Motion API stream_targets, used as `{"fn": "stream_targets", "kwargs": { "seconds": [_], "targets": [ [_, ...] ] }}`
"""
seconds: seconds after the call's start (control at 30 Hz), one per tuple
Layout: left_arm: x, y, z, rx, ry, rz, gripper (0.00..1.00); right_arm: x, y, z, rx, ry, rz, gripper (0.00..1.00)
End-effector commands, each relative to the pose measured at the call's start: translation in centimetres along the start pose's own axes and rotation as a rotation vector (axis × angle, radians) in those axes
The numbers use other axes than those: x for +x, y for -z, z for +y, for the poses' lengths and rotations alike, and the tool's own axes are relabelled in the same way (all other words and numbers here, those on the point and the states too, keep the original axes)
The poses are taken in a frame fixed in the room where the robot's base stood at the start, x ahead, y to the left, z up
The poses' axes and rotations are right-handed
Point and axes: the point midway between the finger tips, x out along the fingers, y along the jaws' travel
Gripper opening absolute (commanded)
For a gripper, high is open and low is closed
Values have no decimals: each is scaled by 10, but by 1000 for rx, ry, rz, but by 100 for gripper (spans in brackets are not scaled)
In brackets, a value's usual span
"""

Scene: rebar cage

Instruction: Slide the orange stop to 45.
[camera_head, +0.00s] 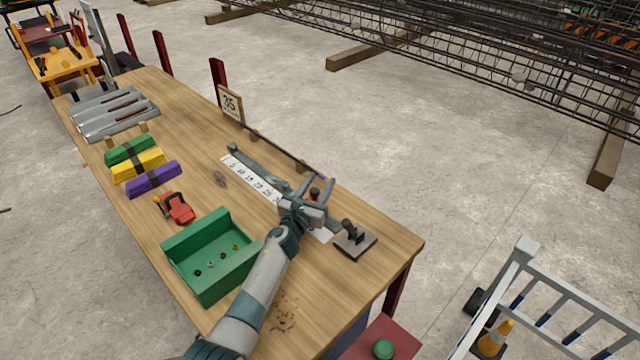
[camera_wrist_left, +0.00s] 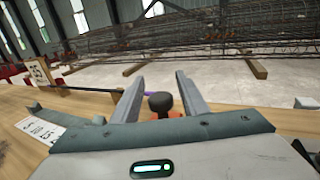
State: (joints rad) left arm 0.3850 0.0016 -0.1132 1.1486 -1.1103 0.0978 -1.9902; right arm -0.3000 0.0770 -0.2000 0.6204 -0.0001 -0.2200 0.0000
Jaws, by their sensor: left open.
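The orange stop (camera_head: 315,194) sits on the rail by the white number scale (camera_head: 251,179), mostly hidden behind my left gripper in the head view. In the left wrist view the stop shows as a dark round knob (camera_wrist_left: 160,102) over an orange base, between my fingers. My left gripper (camera_head: 318,190) is open, with one finger on each side of the knob; I cannot tell whether they touch it. The scale's low numbers show, and its higher marks are covered by my gripper. A sign reading 35 (camera_head: 230,104) stands at the table's back edge. My right gripper is not in view.
A green bin (camera_head: 210,255) with small parts and a red tool (camera_head: 177,207) lie left of my arm. A dark block with a lever (camera_head: 354,240) stands just right of the gripper. Coloured bars (camera_head: 138,165) lie farther left.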

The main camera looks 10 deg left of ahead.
Motion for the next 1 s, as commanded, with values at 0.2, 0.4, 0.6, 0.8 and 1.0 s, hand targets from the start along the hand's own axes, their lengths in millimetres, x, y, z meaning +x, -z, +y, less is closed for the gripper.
{"fn": "stream_targets", "kwargs": {
  "seconds": [0.2, 0.4, 0.6, 0.8, 1.0],
  "targets": [
    [4, 0, -1, -2, 1, 0, 40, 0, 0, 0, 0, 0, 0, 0],
    [4, 0, 0, -1, 1, 0, 31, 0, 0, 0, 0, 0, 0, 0],
    [4, 0, 0, -1, 1, 0, 0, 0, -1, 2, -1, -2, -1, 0],
    [-1, 1, -11, 1, 2, 0, 0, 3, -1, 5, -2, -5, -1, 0],
    [-14, 2, -42, 1, 3, 1, 0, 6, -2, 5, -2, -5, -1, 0]
  ]
}}
